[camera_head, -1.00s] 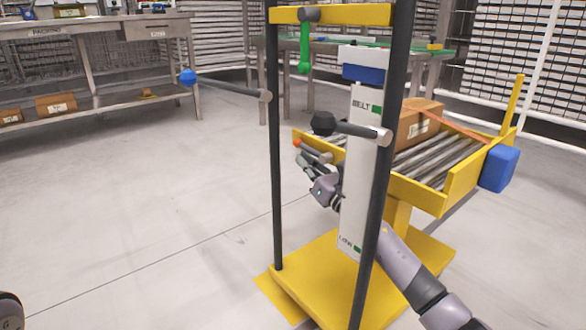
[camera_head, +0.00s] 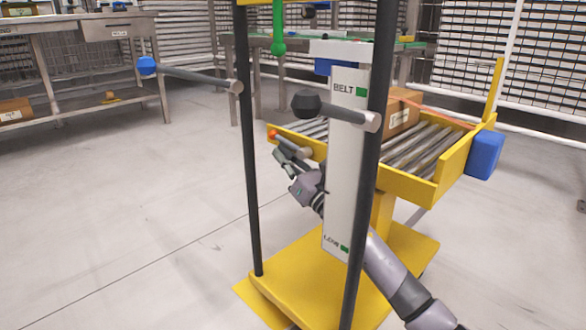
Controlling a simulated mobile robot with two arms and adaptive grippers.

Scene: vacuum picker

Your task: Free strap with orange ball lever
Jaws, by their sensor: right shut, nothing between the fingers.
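The orange ball lever (camera_head: 291,143) sticks out at the left end of the yellow roller tray (camera_head: 405,185), its orange ball at the far left tip. My right gripper (camera_head: 284,160) is shut and empty just below the lever; I cannot tell whether it touches it. My right arm reaches it from the lower right, passing behind the white panel. A thin orange-red strap (camera_head: 437,109) runs across a brown cardboard box (camera_head: 402,116) on the rollers. The box is partly hidden by a dark post. My left gripper is not in view.
Two dark posts (camera_head: 246,190) rise from a yellow base (camera_head: 290,285). A blue ball lever (camera_head: 147,66), a green lever (camera_head: 278,40) and a black-knobbed lever (camera_head: 306,104) stick out nearby. A white BELT panel (camera_head: 346,170) stands in front. The floor at left is clear.

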